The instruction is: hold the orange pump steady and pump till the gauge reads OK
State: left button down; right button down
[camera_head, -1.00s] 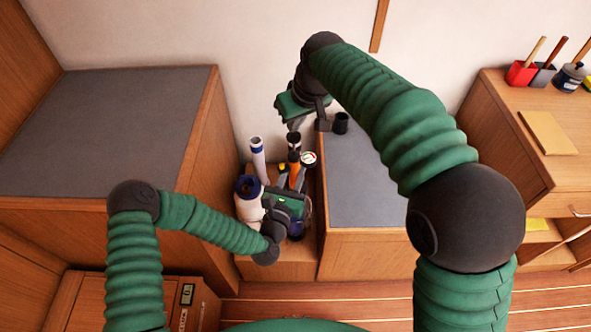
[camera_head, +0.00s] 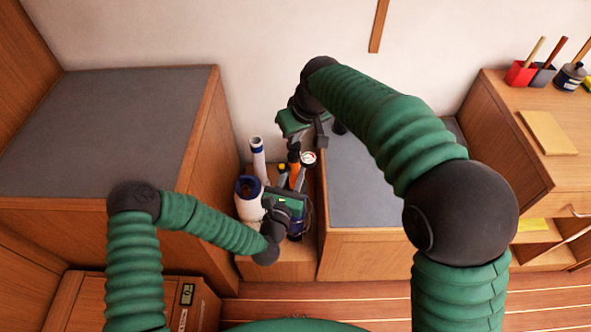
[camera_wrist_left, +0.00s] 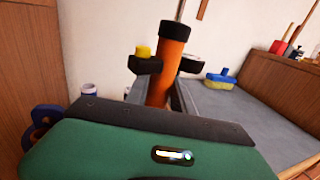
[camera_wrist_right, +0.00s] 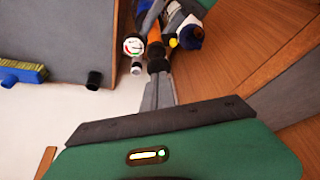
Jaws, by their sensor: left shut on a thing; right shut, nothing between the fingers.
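The orange pump (camera_head: 295,171) stands upright, with a black cap (camera_wrist_left: 177,29) and a thin rod rising from it. My left gripper (camera_head: 288,189) is shut on its body; in the left wrist view the orange tube (camera_wrist_left: 164,80) is between the fingers. The round white gauge (camera_head: 308,158) sits beside the pump top. Its face (camera_wrist_right: 133,46) has red and green marks, too small to read surely. A yellow knob (camera_wrist_left: 143,51) is opposite it. My right gripper (camera_head: 294,145) is shut and empty, fingertips at the black handle (camera_wrist_right: 156,66) from above; I cannot tell if they touch.
A white-and-blue jar (camera_head: 248,206) and a rolled tube (camera_head: 257,156) stand left of the pump. Grey-topped cabinets (camera_head: 100,130) flank the nook on both sides. A blue-and-yellow brush (camera_wrist_right: 22,72) and black cup (camera_wrist_right: 94,80) lie on the right-hand top.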

jog(key=shift+f, duration=0.9)
jog(key=shift+r, duration=2.95)
jog(key=shift+f, duration=0.1)
jog(key=shift+f, duration=2.85)
jog(key=shift+r, duration=2.95)
